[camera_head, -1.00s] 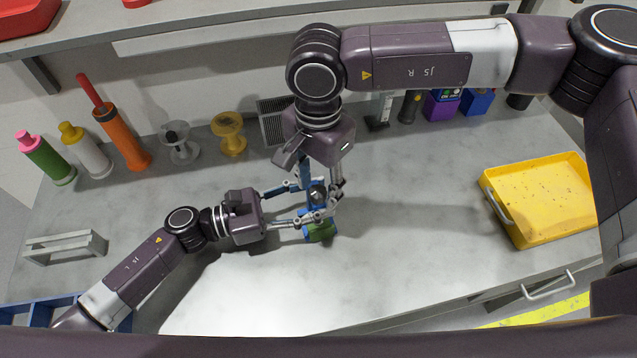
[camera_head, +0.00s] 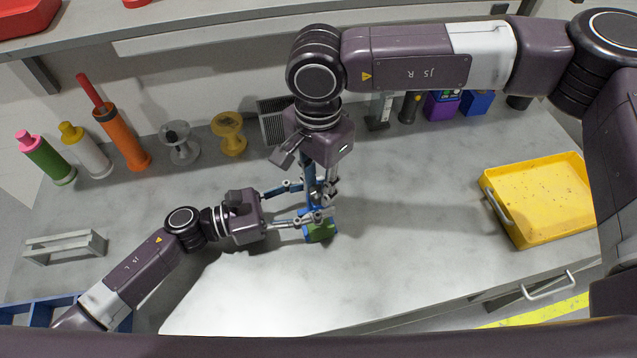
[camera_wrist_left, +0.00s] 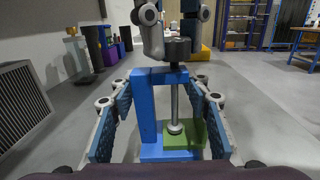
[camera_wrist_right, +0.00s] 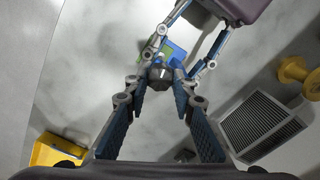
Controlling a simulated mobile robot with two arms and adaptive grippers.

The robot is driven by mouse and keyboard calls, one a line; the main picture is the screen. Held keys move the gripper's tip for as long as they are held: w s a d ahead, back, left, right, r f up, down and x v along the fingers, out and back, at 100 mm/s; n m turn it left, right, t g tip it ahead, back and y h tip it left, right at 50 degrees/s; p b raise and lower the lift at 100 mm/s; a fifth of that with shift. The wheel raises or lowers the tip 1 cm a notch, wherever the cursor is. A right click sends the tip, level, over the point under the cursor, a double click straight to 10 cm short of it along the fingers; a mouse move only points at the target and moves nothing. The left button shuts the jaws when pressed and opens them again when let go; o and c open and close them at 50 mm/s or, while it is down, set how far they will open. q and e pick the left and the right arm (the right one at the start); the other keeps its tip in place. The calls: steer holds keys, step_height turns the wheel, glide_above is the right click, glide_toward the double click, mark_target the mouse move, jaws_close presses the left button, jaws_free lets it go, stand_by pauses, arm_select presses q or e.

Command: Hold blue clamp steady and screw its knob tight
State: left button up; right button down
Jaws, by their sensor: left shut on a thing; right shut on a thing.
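The blue clamp (camera_wrist_left: 147,106) stands upright in the left wrist view. Its grey screw (camera_wrist_left: 174,98) runs down to a round foot at the green block (camera_wrist_left: 182,140); I cannot tell whether they touch. The dark knob (camera_wrist_left: 179,48) is at the top and shows in the right wrist view (camera_wrist_right: 157,72). My left gripper (camera_head: 312,218) comes from the left, shut on the clamp, with a finger on each side. My right gripper (camera_head: 322,192) reaches down from above, shut on the knob. In the head view the grippers hide much of the clamp.
A yellow tray (camera_head: 490,190) lies at the right of the table. Bottles, a yellow spool (camera_head: 229,134) and a grey vented box (camera_head: 272,128) line the back. A grey rack (camera_head: 65,246) stands at the left. The table's front middle is clear.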

mark_target(319, 191)
steer(key=m, duration=0.4)
steer(key=shift+m, duration=2.3)
steer(key=c, duration=1.6)
jaws_free()
step_height(319, 191, up, 12)
arm_select(q)
steer(key=o, duration=1.6)
